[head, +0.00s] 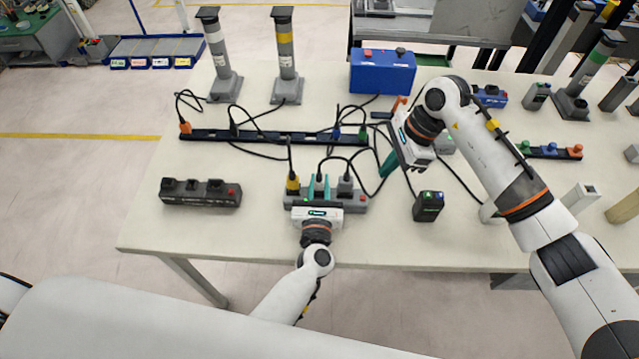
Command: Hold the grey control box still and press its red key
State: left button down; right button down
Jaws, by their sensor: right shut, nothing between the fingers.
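A long grey box (352,206) with a red key (362,199) at its right end lies near the front middle of the table; I take it for the grey control box. A yellow plug (292,185) and a grey plug (345,186) stand in its top. My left gripper (319,186) is over the middle of this box, its teal fingers at a plug there. Whether they close on anything is unclear. My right gripper (387,167) is shut and empty, pointing down to the left, behind and right of the box, apart from the red key.
A dark strip (200,193) with a red switch lies left, and a black box (428,206) stands right. Behind are a long dark strip (270,137), loose cables and a blue box (383,72). The front left table top is clear.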

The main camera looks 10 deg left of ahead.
dwell(0.4)
jog(key=m+t+y, duration=0.1)
jog(key=m, duration=0.4)
jog(key=s+a+r+m+t+y, duration=0.1)
jog(key=m+y, duration=0.1)
jog(key=m, duration=0.3)
jog(key=a+m+t+y, duration=0.1)
jog(key=m+y, duration=0.1)
jog(key=m, duration=0.4)
jog(key=shift+s+a+r, duration=0.25)
jog(key=shift+r, duration=0.1)
send_near(353, 193)
jog(key=shift+x, duration=2.5)
jog(key=shift+w+d+f, duration=0.15)
jog(key=shift+f, duration=0.05)
jog(key=shift+f, duration=0.3)
